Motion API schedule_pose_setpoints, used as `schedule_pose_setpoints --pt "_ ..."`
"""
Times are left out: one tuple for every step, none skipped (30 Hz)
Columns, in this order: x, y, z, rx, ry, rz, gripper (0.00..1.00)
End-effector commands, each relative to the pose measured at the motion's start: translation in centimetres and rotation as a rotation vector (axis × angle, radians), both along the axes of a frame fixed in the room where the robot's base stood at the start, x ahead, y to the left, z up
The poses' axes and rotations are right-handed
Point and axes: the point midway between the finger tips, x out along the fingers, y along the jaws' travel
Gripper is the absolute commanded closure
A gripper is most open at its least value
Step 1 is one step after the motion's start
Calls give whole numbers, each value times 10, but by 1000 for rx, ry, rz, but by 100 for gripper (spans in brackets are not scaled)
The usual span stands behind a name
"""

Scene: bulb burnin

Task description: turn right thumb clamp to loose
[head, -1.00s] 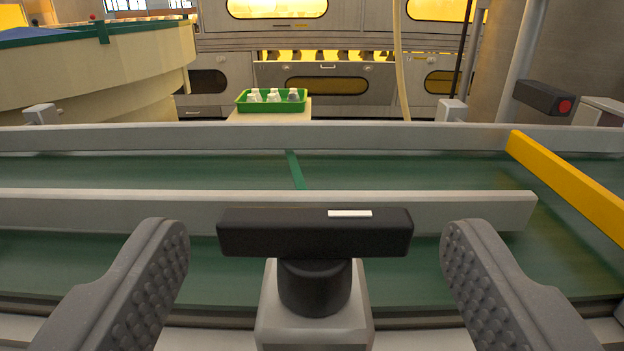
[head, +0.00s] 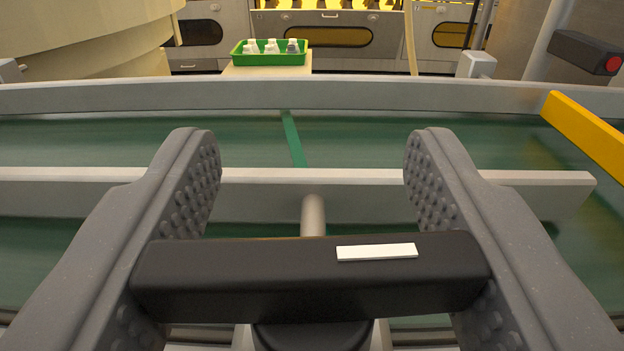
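The thumb clamp (head: 255,278) is a black crossbar handle with a white mark (head: 377,252) right of its middle. It lies level across the lower middle of the head view. Its round black hub shows below it, on a pale block mostly hidden by the handle. A short grey rod (head: 313,216) shows just behind the bar. My gripper (head: 312,165) has one grey studded finger at each end of the bar. The fingers appear shut on the bar's two ends, with the fingertips reaching past it over the conveyor. No label tells which clamp this is.
A grey guide rail (head: 520,190) runs behind the clamp over the green conveyor (head: 400,140), with another rail (head: 300,95) beyond. A yellow bar (head: 590,130) crosses at right. A green tray (head: 270,58) with several white bulbs stands at the back.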

Motion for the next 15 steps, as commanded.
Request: schedule_pose_setpoints --pt "1 -7 -2 0 4 -8 74" --pt "2 -6 -2 2 4 -9 74" --pt "2 -5 -2 2 4 -8 74" --pt "2 -4 -2 3 3 -5 73" --pt "3 -4 -2 2 3 -2 74" --pt "3 -4 -2 1 3 6 74" --pt "3 -4 -2 1 2 14 74" --pt "3 -4 -2 1 3 23 74" --pt "3 -4 -2 -1 2 38 74" --pt "3 -4 -2 0 2 51 74" --pt "3 -3 -2 -1 2 67 74" --pt "4 -4 -2 -1 2 88 74" --pt "4 -4 -2 0 1 107 74" --pt "4 -3 -1 -1 1 128 74" --pt "4 -2 0 -1 0 157 74"
